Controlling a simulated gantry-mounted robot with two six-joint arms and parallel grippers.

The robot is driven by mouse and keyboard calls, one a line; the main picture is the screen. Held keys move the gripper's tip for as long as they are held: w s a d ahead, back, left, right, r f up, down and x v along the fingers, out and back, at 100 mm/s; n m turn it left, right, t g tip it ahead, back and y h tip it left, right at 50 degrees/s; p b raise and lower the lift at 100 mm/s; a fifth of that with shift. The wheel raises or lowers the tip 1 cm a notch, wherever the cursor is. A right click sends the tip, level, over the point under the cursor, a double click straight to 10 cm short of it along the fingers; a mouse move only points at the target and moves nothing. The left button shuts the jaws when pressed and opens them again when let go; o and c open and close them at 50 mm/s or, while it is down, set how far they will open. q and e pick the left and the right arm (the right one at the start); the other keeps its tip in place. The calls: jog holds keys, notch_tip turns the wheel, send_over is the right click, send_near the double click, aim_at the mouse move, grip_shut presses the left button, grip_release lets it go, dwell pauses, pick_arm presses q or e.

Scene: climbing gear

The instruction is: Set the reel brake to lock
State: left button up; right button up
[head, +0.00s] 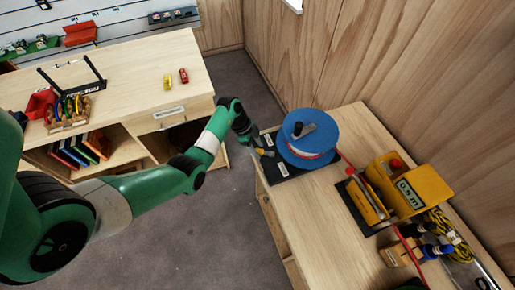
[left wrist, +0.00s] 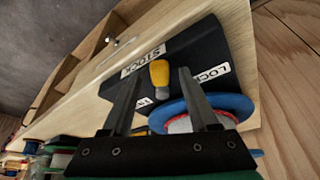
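The reel (head: 308,137) has a blue flange and a dark crank knob. It stands on a black base plate (head: 287,168) at the table's left end. A yellow-handled brake lever (head: 264,152) sits on that plate; its handle (left wrist: 160,73) shows upright in the left wrist view. The LOCK label (left wrist: 210,74) is to the right of the handle, and another label below is partly hidden. My left gripper (head: 257,146) is at the lever. Its fingers (left wrist: 157,88) are open, one on each side of the handle in the picture, with gaps. My right gripper is not in view.
A yellow length counter (head: 423,186) reading 0.5 m stands right of the reel, with red webbing running past it. Coiled rope (head: 450,235) lies farther right. A wooden wall (head: 400,60) rises behind. A second bench (head: 130,75) stands across the open floor.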

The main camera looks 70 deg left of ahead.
pick_arm(q)
grip_shut()
jog(key=shift+w+a+m, duration=0.25)
jog(key=shift+a+m, duration=0.05)
jog(key=shift+m, duration=0.4)
jog(key=shift+w+a+m+g+h, duration=0.15)
jog(key=shift+m+h, duration=0.1)
jog(key=shift+m, duration=0.2)
jog(key=shift+w+a+m+g+h, duration=0.15)
jog(key=shift+m+h, duration=0.1)
jog(key=shift+m, duration=0.2)
jog(key=shift+o, duration=0.2)
grip_release()
jog(key=shift+s+r, duration=0.1)
